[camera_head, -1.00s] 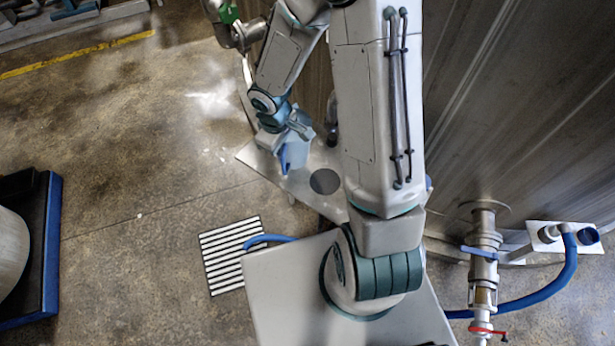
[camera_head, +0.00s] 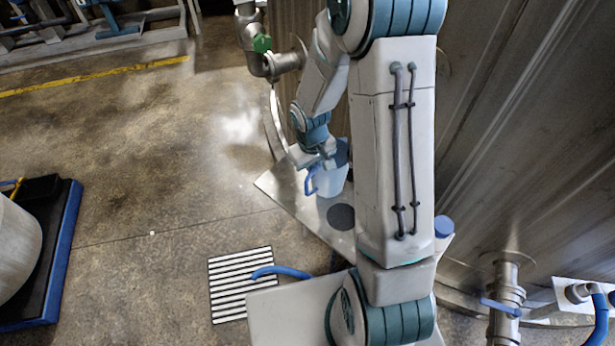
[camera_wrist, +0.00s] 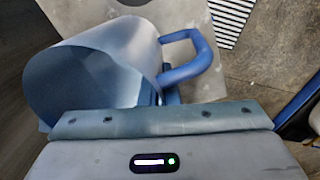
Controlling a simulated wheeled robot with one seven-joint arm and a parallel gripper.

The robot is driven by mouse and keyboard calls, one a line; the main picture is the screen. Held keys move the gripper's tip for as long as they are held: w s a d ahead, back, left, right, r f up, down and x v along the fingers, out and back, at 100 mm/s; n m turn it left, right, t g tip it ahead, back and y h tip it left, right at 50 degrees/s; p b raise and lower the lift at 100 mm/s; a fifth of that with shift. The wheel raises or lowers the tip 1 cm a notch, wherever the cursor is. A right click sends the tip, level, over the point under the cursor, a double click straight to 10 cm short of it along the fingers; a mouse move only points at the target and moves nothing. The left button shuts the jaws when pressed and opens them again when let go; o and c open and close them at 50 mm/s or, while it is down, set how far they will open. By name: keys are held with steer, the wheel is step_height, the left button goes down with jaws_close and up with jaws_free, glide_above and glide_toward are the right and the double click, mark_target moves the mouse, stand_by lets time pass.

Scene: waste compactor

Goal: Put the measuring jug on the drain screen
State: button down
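The measuring jug (camera_head: 332,182) is pale, with a blue handle (camera_head: 311,182), and shows over the metal plate left of my arm. In the wrist view the jug (camera_wrist: 95,65) is large, with its wide mouth towards the camera and its handle on the right. My gripper (camera_head: 322,162) is at the jug; its fingers, mostly hidden, appear closed on it near the handle. I cannot tell whether the jug touches the plate. The drain screen seems to be the black-and-white slatted grate (camera_head: 240,284) on the floor; it also shows in the wrist view (camera_wrist: 231,18).
The metal plate (camera_head: 285,190) bears a dark round disc (camera_head: 341,217). A blue hose (camera_head: 282,271) reaches over the grate's right edge. A large steel tank (camera_head: 520,130) fills the right. A blue-edged pallet (camera_head: 62,250) stands at left. Open concrete floor lies between.

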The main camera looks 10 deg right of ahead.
steer(key=shift+f, duration=1.4)
steer(key=shift+f, duration=0.2)
steer(key=c, duration=1.7)
jaws_free()
steer(key=shift+r, duration=0.1)
steer(key=shift+r, duration=0.1)
